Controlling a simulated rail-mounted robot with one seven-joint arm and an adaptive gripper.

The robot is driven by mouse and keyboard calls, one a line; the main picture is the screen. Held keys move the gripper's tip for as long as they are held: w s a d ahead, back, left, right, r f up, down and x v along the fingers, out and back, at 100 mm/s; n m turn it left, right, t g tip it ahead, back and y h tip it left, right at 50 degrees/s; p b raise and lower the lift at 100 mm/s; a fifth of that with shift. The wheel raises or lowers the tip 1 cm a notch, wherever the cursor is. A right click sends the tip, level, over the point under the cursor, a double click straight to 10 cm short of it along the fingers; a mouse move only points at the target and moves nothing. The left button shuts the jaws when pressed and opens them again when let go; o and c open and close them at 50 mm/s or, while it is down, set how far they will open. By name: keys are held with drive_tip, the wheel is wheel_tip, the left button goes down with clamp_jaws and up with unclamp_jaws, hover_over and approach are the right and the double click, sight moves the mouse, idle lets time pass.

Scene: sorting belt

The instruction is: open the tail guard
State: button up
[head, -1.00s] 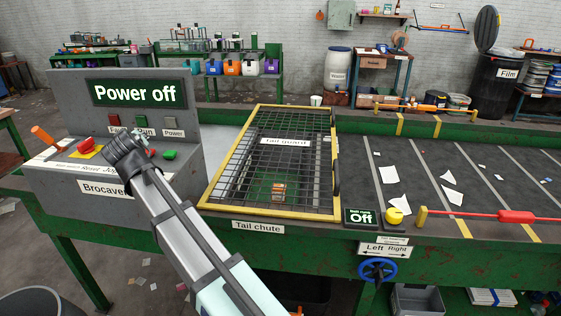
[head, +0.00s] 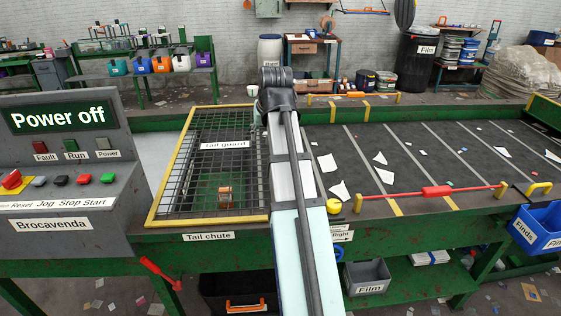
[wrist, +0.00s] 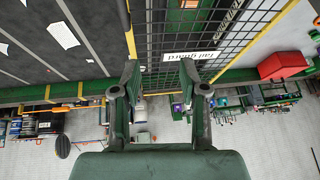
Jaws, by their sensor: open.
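The tail guard (head: 225,145) is a black mesh panel in a yellow frame, lying shut over the tail chute in the head view. Its label and mesh also show in the wrist view (wrist: 190,58), upside down. A small orange-brown block (head: 225,193) shows through the mesh. My arm crosses the guard's right edge in the head view and hides the side where its black handle sits. My gripper (wrist: 160,75) is open and empty, with its fingers at the guard's yellow edge in the wrist view. I cannot tell whether they touch it.
The control panel (head: 65,160) on the left reads "Power off". The belt (head: 400,150) to the right carries white scraps, with a red bar (head: 437,191) along its front edge. Grey and blue bins stand at the lower right.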

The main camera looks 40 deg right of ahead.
drive_tip(key=s+d+r+m+y, duration=0.15)
drive_tip(key=s+d, duration=0.25)
drive_tip(key=s, duration=0.4)
drive_tip(key=p+x, duration=0.2)
drive_tip(key=x, duration=0.6)
drive_tip(key=p+x, duration=0.1)
drive_tip(key=x, duration=0.8)
drive_tip(key=shift+s+d+f+p, duration=0.15)
drive_tip(key=shift+d+f+p, duration=0.1)
drive_tip(key=shift+p, duration=0.15)
drive_tip(key=shift+r, duration=0.1)
clamp_jaws()
